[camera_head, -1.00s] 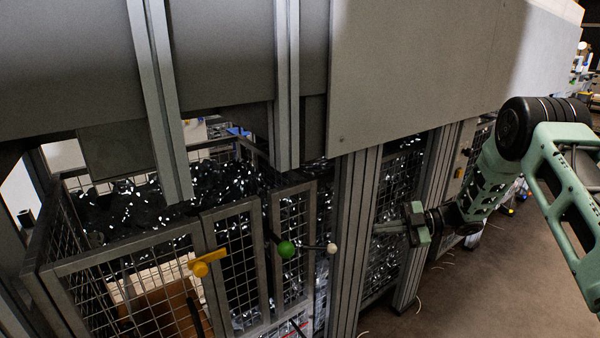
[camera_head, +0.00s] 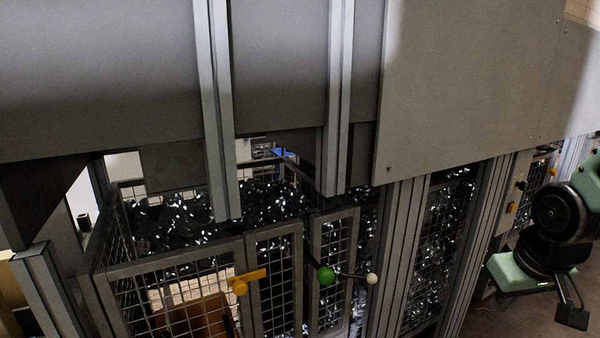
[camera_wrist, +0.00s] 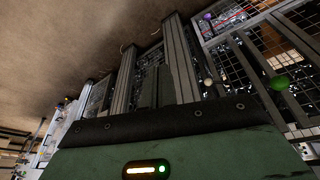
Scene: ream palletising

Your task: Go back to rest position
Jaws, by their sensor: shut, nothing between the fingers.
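In the wrist view my gripper (camera_wrist: 156,86) shows as two grey-green fingers side by side beyond my green wrist housing. They are shut, with nothing seen between them. Behind them stand grey machine posts. In the head view my arm is folded at the right edge, its wrist low over the floor and right of the machine. No object is carried.
A large grey machine (camera_head: 470,80) fills the upper head view. Below it is a wire mesh cage (camera_head: 175,255) with a yellow latch (camera_head: 245,281), a green knob (camera_head: 325,276) and a white knob (camera_head: 372,278). Brown floor (camera_head: 495,322) shows at lower right.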

